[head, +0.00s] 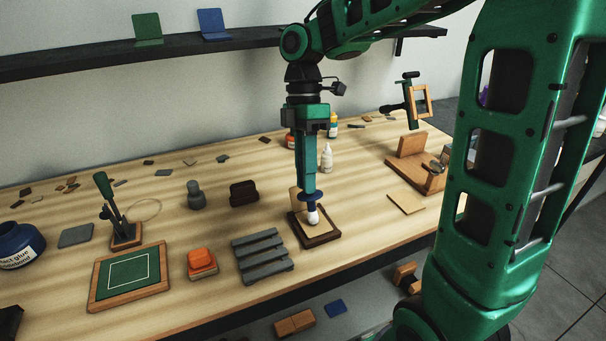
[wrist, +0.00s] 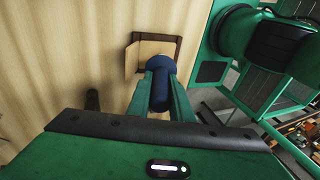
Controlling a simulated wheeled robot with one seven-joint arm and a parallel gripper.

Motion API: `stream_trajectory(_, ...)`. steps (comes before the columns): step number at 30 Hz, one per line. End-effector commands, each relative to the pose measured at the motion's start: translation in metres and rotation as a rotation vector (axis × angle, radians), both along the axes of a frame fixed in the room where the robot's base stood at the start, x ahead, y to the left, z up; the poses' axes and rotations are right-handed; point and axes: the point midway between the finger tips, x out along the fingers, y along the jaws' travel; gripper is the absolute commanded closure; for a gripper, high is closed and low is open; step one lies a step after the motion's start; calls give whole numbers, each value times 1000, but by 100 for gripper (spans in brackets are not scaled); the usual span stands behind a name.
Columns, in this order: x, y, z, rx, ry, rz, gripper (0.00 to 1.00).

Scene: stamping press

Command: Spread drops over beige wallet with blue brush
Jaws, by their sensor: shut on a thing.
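My gripper (head: 309,196) points straight down and is shut on the blue brush (head: 312,208), whose white tip shows below its blue part. In the wrist view the blue brush (wrist: 160,90) sits between the two green fingers. The brush is over the beige wallet (head: 324,220), which lies open in a dark brown tray (head: 317,240). One flap of the wallet stands up at the back left. In the wrist view the wallet (wrist: 146,54) is partly hidden by the brush. I cannot tell whether the tip touches the wallet, and no drops can be made out.
A white bottle (head: 326,158) stands behind the tray. A grey slatted rack (head: 262,256) is close at its left, with an orange block (head: 202,261) beyond. A wooden stand (head: 418,168) and a flat beige piece (head: 406,203) are at the right. A shelf (head: 180,48) runs above.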

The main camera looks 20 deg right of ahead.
Motion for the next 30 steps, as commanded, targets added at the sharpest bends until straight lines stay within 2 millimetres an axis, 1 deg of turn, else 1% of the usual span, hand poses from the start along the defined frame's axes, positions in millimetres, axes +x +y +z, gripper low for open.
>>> stream_trajectory(11,0,0,0,1,2,-1,100)
stream_trajectory(30,0,0,43,2,1,-2,100)
